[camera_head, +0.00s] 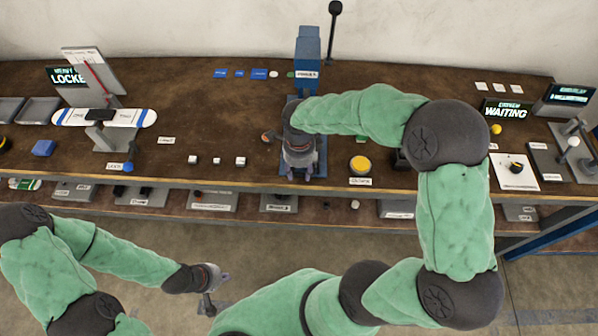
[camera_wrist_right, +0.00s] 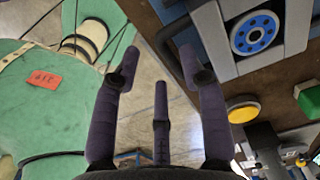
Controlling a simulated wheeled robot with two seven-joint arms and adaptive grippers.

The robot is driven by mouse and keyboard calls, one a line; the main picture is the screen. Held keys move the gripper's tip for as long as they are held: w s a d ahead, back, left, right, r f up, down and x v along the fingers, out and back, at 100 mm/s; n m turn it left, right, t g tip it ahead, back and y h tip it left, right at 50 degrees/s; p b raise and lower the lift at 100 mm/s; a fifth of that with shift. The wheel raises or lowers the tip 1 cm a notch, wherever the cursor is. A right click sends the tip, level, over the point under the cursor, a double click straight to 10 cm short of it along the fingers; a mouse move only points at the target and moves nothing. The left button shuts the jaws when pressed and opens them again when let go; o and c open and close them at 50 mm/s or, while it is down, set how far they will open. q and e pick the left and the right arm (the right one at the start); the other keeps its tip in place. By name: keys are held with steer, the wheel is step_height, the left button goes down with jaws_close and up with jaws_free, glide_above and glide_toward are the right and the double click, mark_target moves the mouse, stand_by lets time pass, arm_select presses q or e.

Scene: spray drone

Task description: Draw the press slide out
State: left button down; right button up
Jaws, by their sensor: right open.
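The blue press (camera_head: 307,48) stands at the back middle of the table, its blue base (camera_head: 287,162) running forward to the front edge. My right gripper (camera_head: 300,176) is over the front of this base, and my arm hides most of the slide area. In the right wrist view my right gripper (camera_wrist_right: 158,62) is open, with nothing between its fingers. A grey block with a round blue face (camera_wrist_right: 255,33) lies to the right of the fingers, apart from them; I cannot tell whether it is the slide. My left gripper (camera_head: 223,279) is low, in front of the table, too small to read.
A yellow button (camera_head: 360,164) sits right of the press base, and it also shows in the wrist view (camera_wrist_right: 242,108). Small white cubes (camera_head: 216,161) lie to the left. A white-and-blue board (camera_head: 104,118) is on a stand at left. A lower shelf (camera_head: 235,203) holds several labelled items.

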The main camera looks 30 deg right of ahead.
step_height(320, 180, up, 11)
steer(key=shift+f, duration=0.2)
steer(key=shift+f, duration=0.1)
stand_by(0.5)
